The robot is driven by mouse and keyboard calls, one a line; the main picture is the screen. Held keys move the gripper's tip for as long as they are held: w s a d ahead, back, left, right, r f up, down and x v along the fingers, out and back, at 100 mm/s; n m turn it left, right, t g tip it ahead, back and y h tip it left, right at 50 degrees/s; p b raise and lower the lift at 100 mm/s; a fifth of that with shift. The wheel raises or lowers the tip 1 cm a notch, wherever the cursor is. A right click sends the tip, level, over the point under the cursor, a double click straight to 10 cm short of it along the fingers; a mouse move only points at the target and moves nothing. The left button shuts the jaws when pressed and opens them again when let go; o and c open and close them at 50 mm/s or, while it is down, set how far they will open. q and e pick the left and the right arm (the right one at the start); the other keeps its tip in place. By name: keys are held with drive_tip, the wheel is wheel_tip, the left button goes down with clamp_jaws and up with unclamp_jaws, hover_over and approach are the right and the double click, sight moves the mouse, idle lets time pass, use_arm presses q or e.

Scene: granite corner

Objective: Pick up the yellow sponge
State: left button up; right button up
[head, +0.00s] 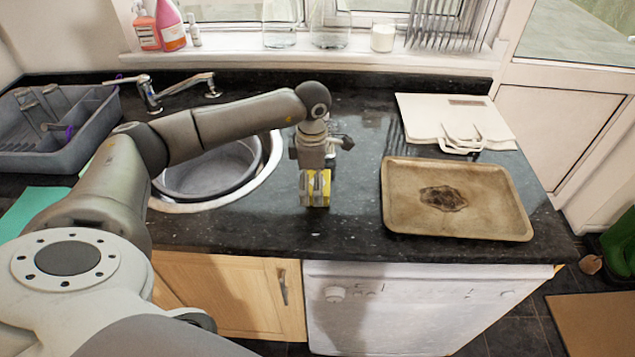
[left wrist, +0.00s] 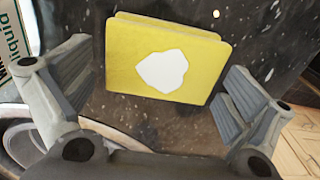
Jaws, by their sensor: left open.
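The yellow sponge (head: 325,188) lies on the dark granite counter, right of the sink, partly hidden by my left gripper in the head view. In the left wrist view the sponge (left wrist: 165,58) is a yellow block with a white patch on its face. It sits between and ahead of the open fingers, with gaps on both sides. My left gripper (head: 315,190) points down over the sponge, and its two fingers also show in the left wrist view (left wrist: 155,100). It is open and holds nothing. My right gripper is not in view.
A baking tray (head: 392,207) lies to the right, with white boards (head: 450,115) behind it. The round sink (head: 262,180) with a grey bowl is to the left, near a dish rack (head: 85,135). The counter's front edge is close to the sponge.

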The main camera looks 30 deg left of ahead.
use_arm(q)
drive_tip(key=shift+f, duration=0.15)
drive_tip(key=shift+d, duration=0.1)
drive_tip(key=shift+c, duration=0.3)
drive_tip(key=c, duration=0.8)
drive_tip(key=shift+r+b, duration=0.55)
drive_tip(key=shift+r, duration=0.1)
drive_tip(key=s+d+r+b, duration=0.4)
drive_tip(key=s+d+r, duration=0.3)
drive_tip(key=s+r, duration=0.4)
drive_tip(key=shift+s+r+b, duration=0.3)
drive_tip(key=shift+s+r, duration=0.1)
drive_tip(key=shift+s, duration=0.1)
drive_tip(key=shift+d, duration=0.1)
